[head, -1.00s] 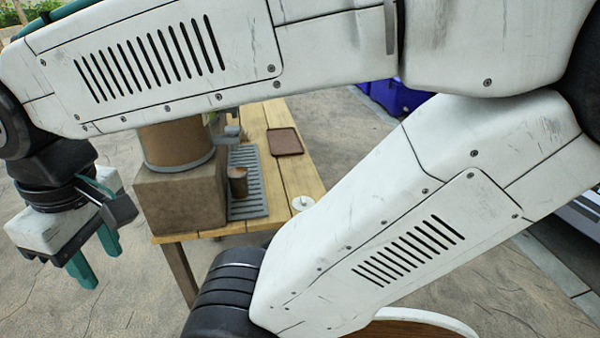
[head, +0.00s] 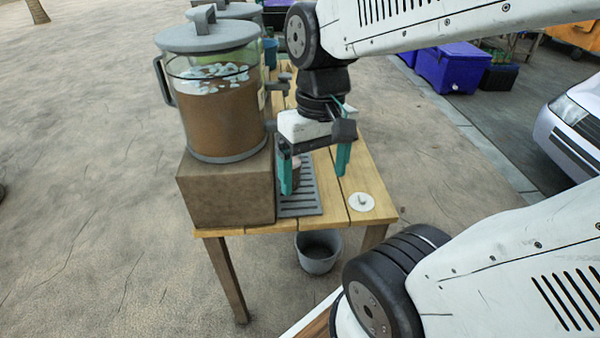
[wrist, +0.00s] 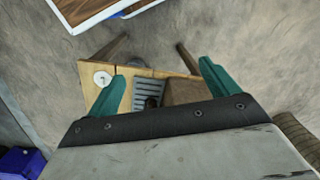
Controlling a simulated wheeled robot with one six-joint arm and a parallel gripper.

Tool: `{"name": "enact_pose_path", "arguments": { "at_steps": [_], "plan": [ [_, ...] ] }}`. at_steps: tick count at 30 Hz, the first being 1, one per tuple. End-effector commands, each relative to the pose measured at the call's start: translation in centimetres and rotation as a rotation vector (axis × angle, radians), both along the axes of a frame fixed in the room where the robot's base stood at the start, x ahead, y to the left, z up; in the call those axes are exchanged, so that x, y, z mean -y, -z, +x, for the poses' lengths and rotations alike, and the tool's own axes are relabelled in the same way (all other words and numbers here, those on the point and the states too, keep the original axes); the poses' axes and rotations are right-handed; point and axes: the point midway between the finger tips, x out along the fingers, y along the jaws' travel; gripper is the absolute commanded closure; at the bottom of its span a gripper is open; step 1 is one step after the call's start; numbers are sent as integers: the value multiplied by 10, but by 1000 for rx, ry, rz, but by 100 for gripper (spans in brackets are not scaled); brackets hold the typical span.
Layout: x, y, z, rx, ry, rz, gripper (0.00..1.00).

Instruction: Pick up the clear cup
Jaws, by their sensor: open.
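The clear cup (head: 297,170), which looks filled with something brown, stands on the grey slatted drip tray (head: 312,200) beside the drink dispenser (head: 215,110). My gripper's left finger partly hides it in the head view. In the wrist view the cup (wrist: 152,102) is a small dark shape on the tray (wrist: 150,86), between the fingers in the picture. My gripper (head: 315,178) is open and empty, pointing down above the tray area. Both fingers also show in the wrist view (wrist: 163,72), with the table well below.
The dispenser stands on a brown block (head: 228,195) left of the tray, close to my gripper. A white round lid-like disc (head: 361,201) lies near the table's (head: 365,165) front right corner. A grey bucket (head: 318,252) sits below the table.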

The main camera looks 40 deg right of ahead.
Motion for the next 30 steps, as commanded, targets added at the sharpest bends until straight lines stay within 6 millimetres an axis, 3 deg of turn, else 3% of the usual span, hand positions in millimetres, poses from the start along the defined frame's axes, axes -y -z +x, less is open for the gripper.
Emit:
{"name": "enact_pose_path", "arguments": {
  "at_steps": [3,8,13,18,24,30],
  "plan": [
    [13,27,30,-55,52,123,13],
    [35,64,78,5,27,299,13],
    [77,113,131,195,-61,410,13],
    [124,154,173,416,-220,363,13],
    [157,170,203,576,-456,206,13],
    [169,170,214,632,-649,92,13]
  ]
}}
